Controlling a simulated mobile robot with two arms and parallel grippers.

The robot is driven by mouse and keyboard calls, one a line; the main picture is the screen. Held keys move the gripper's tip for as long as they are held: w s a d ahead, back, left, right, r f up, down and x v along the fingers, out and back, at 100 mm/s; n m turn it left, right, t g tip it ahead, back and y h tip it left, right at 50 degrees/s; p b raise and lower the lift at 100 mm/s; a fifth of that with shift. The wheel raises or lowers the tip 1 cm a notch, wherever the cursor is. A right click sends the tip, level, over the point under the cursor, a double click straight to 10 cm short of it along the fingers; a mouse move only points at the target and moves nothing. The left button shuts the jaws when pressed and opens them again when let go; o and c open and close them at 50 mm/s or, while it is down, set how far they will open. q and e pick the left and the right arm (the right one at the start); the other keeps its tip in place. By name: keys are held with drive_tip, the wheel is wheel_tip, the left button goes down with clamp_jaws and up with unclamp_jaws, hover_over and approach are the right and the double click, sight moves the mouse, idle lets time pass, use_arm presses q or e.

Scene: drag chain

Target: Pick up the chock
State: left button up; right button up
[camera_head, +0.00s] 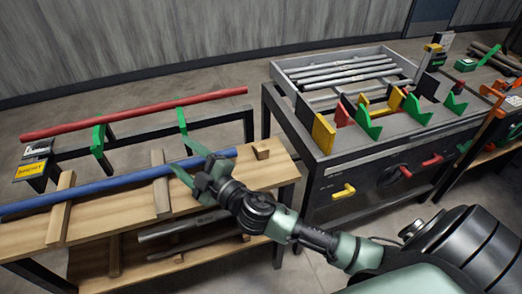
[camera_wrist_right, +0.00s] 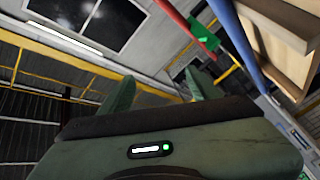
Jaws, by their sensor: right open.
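The chock (camera_head: 261,149) looks like a small wooden block on the right end of the wooden bench top (camera_head: 215,190). My right gripper (camera_head: 192,167) is open and empty above the bench, left of the chock and by the blue pipe (camera_head: 120,182). Its two green fingers stand apart in the wrist view (camera_wrist_right: 157,92), with nothing between them. Wooden pieces (camera_wrist_right: 282,22) show at that view's upper right; I cannot tell if one is the chock. My left gripper is not in view.
Two wooden strips (camera_head: 161,193) lie across the bench near the blue pipe. A red pipe (camera_head: 140,112) rests on a black rack with green brackets (camera_head: 98,142) behind. A dark cart (camera_head: 345,150) with a tray of metal bars (camera_head: 285,68) stands right of the bench.

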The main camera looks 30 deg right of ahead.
sight(263, 148)
drive_tip(key=s+a+r+n+g+y, duration=0.1)
drive_tip(key=s+a+n+g+y, duration=0.1)
drive_tip(key=a+n+g+y, duration=1.1)
drive_tip(key=w+d+f+n+h, duration=0.1)
drive_tip(key=d+f+n+h, duration=0.1)
drive_tip(key=d, duration=0.5)
drive_tip(key=d+f+n+h, duration=0.3)
drive_tip(key=d+f+h, duration=0.1)
drive_tip(key=d+h, duration=0.3)
drive_tip(key=w+d+f+n+h, duration=0.1)
drive_tip(key=d+f+n+h, duration=0.1)
drive_tip(key=d, duration=0.5)
drive_tip(key=shift+w+d+f+n+h, duration=0.2)
drive_tip(key=shift+f+h, duration=0.15)
drive_tip(key=shift+h, duration=0.25)
drive_tip(key=shift+w+d+f+n+h, duration=0.1)
drive_tip(key=shift+f+n+h, duration=0.1)
drive_tip(key=shift+f+h, duration=0.3)
drive_tip(key=d+r+m+h, duration=0.15)
drive_tip(key=d+h, duration=0.45)
drive_tip(key=d, duration=1)
drive_tip(key=shift+g, duration=0.4)
drive_tip(key=p+x, duration=0.2)
drive_tip(key=x, duration=0.5)
drive_tip(key=shift+w+d+p, duration=0.1)
drive_tip(key=shift+w+p, duration=0.05)
drive_tip(key=shift+p, duration=0.15)
drive_tip(key=shift+w+f, duration=0.15)
drive_tip(key=shift+f, duration=0.25)
clamp_jaws()
